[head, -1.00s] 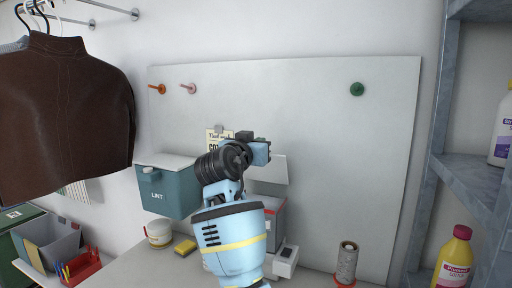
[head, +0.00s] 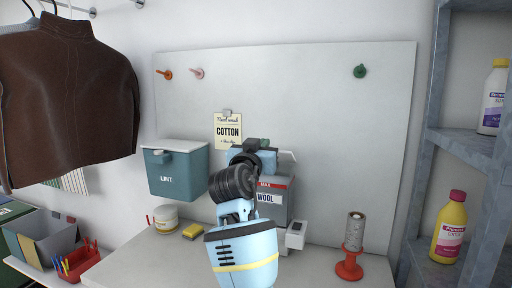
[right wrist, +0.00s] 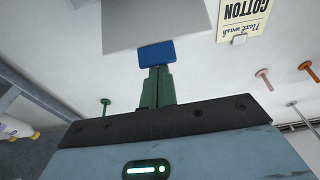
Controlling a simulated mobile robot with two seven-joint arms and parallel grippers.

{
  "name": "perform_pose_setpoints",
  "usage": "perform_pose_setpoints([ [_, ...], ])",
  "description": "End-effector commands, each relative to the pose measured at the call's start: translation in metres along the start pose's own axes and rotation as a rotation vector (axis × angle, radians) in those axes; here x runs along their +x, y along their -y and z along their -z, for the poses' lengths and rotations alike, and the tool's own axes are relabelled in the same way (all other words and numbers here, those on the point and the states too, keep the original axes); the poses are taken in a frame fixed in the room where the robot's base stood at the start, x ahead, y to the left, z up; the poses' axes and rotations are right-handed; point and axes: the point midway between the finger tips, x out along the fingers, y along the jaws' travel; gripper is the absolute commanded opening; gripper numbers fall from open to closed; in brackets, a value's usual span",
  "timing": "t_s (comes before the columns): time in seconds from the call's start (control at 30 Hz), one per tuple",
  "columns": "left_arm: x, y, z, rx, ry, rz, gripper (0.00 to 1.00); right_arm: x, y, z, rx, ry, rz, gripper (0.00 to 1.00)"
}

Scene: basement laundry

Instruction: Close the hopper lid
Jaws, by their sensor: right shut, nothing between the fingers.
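The grey hopper (head: 276,205), with a red MAX band and a WOOL label, stands against the white back panel. A small pale edge of its lid (head: 288,155) shows above it, raised off the body; my right arm hides the rest. My right gripper (head: 253,146) is in front of the lid and above the hopper. In the right wrist view its green fingers (right wrist: 157,86) are shut and empty. Their tips are at a blue tab (right wrist: 156,53) on the edge of a pale panel (right wrist: 155,22), seemingly the lid; whether they touch cannot be told. My left gripper is out of view.
A teal LINT box (head: 178,175) hangs left of the hopper. A white tub (head: 166,218), yellow sponge (head: 194,231) and red-based spool (head: 354,235) stand on the counter (head: 150,262). A COTTON note (head: 228,130) is on the panel. Shelves (head: 462,160) stand at right.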

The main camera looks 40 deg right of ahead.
Motion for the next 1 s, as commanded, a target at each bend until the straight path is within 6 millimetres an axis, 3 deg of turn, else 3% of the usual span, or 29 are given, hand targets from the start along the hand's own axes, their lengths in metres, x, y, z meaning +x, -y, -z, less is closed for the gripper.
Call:
perform_pose_setpoints([
  [0.03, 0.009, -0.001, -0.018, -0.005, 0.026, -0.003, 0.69, -0.005, 0.002, -0.021, -0.014, -0.037, 0.001, 0.0],
  [0.23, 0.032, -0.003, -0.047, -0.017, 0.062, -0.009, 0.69, -0.018, 0.002, -0.042, -0.013, -0.209, 0.002, 0.0],
  [0.53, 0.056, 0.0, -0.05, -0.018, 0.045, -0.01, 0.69, -0.028, 0.001, -0.06, -0.003, -0.25, 0.001, 0.0],
  [1.0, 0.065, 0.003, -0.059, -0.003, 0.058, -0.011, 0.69, -0.031, 0.001, -0.073, -0.003, -0.247, 0.0, 0.0],
])
